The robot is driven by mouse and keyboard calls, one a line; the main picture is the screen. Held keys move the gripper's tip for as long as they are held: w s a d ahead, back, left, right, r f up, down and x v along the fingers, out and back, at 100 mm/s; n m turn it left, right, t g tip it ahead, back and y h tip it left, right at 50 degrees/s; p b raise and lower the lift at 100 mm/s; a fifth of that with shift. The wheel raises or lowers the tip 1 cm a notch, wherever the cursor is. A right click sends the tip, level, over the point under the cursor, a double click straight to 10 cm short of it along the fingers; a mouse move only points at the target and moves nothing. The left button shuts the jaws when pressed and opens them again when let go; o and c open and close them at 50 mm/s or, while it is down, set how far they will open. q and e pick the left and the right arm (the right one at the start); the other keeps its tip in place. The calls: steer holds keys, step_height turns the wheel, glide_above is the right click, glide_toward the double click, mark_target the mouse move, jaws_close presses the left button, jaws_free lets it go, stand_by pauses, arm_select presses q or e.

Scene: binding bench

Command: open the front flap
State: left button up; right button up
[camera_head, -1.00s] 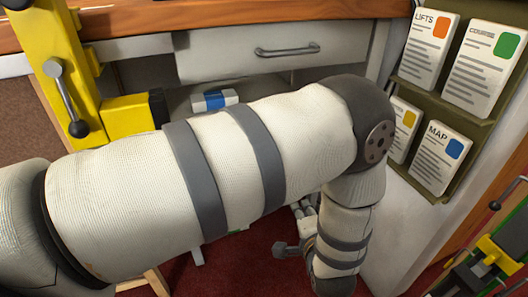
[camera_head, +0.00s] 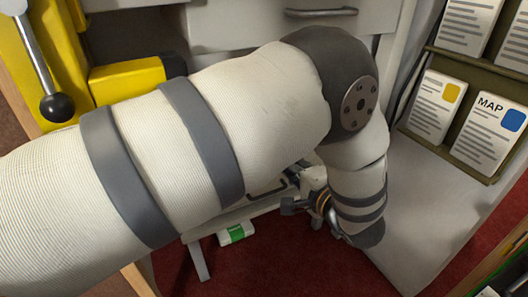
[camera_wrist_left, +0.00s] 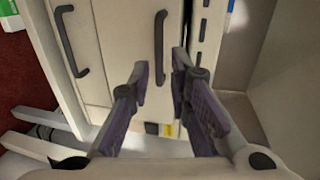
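A pale cabinet front (camera_wrist_left: 112,30) with dark bar handles fills much of the left wrist view. One handle (camera_wrist_left: 160,45) appears between and beyond my left fingertips, and another handle (camera_wrist_left: 69,40) is on a panel further left. My left gripper (camera_wrist_left: 160,72) is open, its two fingers apart and nothing held. I cannot tell whether the fingertips reach around the nearer handle. In the head view my left gripper (camera_head: 297,188) is low by the cabinet, partly hidden by my arm, near a dark handle (camera_head: 267,190). Which panel is the flap is unclear. My right gripper is out of view.
A drawer handle (camera_head: 320,12) is above. A rack (camera_head: 468,160) with cards, one a MAP card (camera_head: 489,131), is at right on a pale side panel. A yellow fixture (camera_head: 125,78) with a lever is at left. A green-white box (camera_head: 236,233) lies low by the red floor.

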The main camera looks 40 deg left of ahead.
arm_select(q)
steer(key=b+x, duration=0.2)
steer(key=x, duration=0.7)
steer(key=shift+f, duration=0.1)
jaws_close()
